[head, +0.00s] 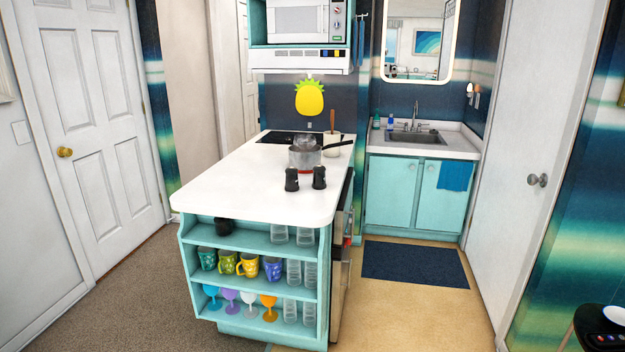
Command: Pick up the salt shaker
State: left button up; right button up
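Two small black shakers stand upright side by side on the white counter of the kitchen island (230,185). One is the left shaker (292,180) and the other is the right shaker (319,177). They look alike, and I cannot tell which holds salt. A metal pot (304,158) with a dark handle is just behind them. Neither of my grippers is in the head view.
Open shelves under the counter hold mugs (247,265), glasses and coloured goblets (269,306). The counter's left and front parts are bare. A dark mat (415,263) lies before the sink cabinet (403,195). A dark stool (597,325) is at the lower right.

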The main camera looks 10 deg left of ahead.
aim_at(319, 171)
jog(key=i+l+u, duration=0.15)
jog(key=u, duration=0.25)
jog(key=i+l+u, duration=0.2)
jog(key=u, duration=0.2)
jog(key=i+l, duration=0.05)
jog(key=i, duration=0.05)
